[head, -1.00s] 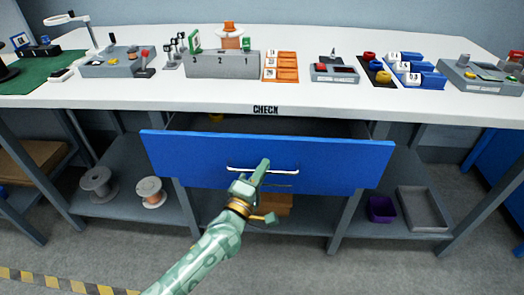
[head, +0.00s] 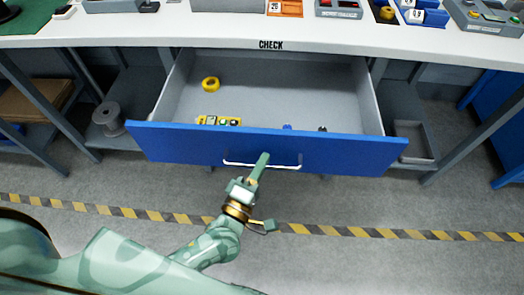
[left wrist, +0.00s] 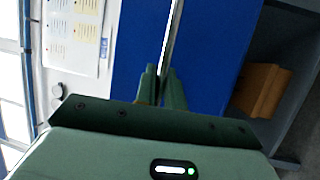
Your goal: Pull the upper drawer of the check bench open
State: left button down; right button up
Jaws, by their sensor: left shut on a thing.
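The upper drawer (head: 320,150) of the check bench (head: 330,47) stands well out from the bench, with its blue front toward me and its grey inside showing. Its light bar handle (head: 285,167) runs along the middle of the front. My left gripper (head: 261,162) is shut on the handle, left of the front's centre. In the left wrist view the two green fingers (left wrist: 161,88) close around the handle bar (left wrist: 172,35) against the blue front. The right gripper is not in view.
In the drawer lie a yellow ring (head: 211,84), a small yellow piece with green parts (head: 218,120) and small dark items at the front. A grey spool (head: 108,118) and a grey tray (head: 415,142) sit on the lower shelf. The floor before the drawer is clear, with a striped line (head: 350,232).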

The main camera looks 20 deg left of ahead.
pick_arm(q)
jog(key=shift+s, duration=0.2)
jog(key=c, duration=1.5)
grip_release()
jog(key=p+v, duration=0.1)
jog(key=v, duration=1.5)
jog(key=shift+p, duration=0.3)
jog(key=shift+s+f, duration=0.15)
jog(key=shift+s, duration=0.05)
